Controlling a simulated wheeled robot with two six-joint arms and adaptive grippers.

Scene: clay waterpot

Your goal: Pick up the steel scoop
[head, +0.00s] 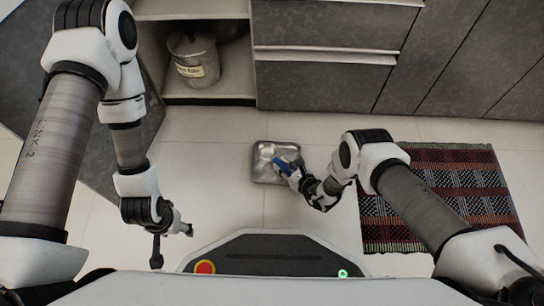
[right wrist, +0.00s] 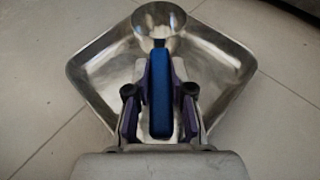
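The steel scoop has a round shiny bowl (right wrist: 160,20) and a blue handle (right wrist: 159,95). It lies in a square metal tray (right wrist: 222,65) on the floor. In the head view the blue handle (head: 281,165) shows over the tray (head: 262,172). My right gripper (right wrist: 161,72) has one finger on each side of the handle. A narrow gap seems to show on both sides, so the fingers look open around it. My left gripper (head: 186,229) is away to the left, small and seen from above; its finger opening is not clear.
A woven red and black rug (head: 460,185) lies on the right. A metal pot (head: 193,58) with a label stands in an open cabinet at the back left. Grey drawers (head: 330,85) stand behind the tray. Pale floor tiles are clear around the tray.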

